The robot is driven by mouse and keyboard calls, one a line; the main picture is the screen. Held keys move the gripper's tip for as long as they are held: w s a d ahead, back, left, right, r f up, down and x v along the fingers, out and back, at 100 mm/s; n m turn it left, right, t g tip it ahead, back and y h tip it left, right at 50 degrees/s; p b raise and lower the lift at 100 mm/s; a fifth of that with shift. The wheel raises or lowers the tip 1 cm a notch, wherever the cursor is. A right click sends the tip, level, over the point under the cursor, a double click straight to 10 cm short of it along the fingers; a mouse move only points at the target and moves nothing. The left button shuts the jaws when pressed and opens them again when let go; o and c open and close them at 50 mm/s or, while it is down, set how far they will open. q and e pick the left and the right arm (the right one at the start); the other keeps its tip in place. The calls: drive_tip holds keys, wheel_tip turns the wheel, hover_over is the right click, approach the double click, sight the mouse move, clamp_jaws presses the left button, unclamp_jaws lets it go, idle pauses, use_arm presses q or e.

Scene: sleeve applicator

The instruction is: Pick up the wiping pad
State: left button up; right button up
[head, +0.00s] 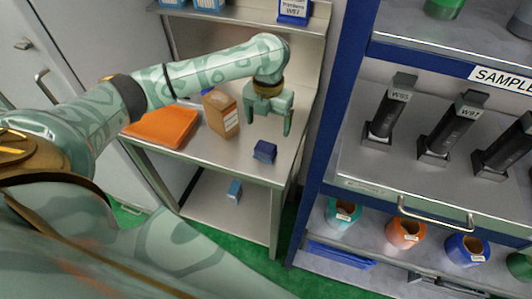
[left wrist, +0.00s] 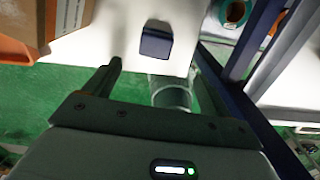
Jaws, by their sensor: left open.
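A small dark blue block (head: 265,151), which looks like the wiping pad, lies on the steel table (head: 200,152) near its front right edge. In the left wrist view the block (left wrist: 156,42) shows beyond the fingertips, between the lines of the two fingers. My left gripper (head: 269,126) points down, open and empty, above and just behind the block, apart from it. It also shows in the left wrist view (left wrist: 157,64). My right gripper is not in view.
A brown carton (head: 220,112) stands left of the block, with an orange folded item or tray (head: 162,126) further left. A blue rack post (head: 322,130) rises close on the right. The table around the block is clear.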

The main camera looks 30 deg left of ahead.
sight(266, 146)
use_arm(q)
wheel_tip(266, 146, down, 6)
drive_tip(key=shift+f+b, duration=0.1)
drive_tip(key=shift+b, duration=0.75)
drive_tip(key=f, duration=0.1)
drive_tip(key=f+b, duration=0.1)
drive_tip(key=f, duration=0.1)
drive_tip(key=f+b, duration=0.1)
drive_tip(key=f, duration=0.1)
drive_tip(key=shift+a+f, duration=0.15)
drive_tip(key=shift+a, duration=0.25)
drive_tip(key=shift+c, duration=0.6)
drive_tip(key=c, duration=1)
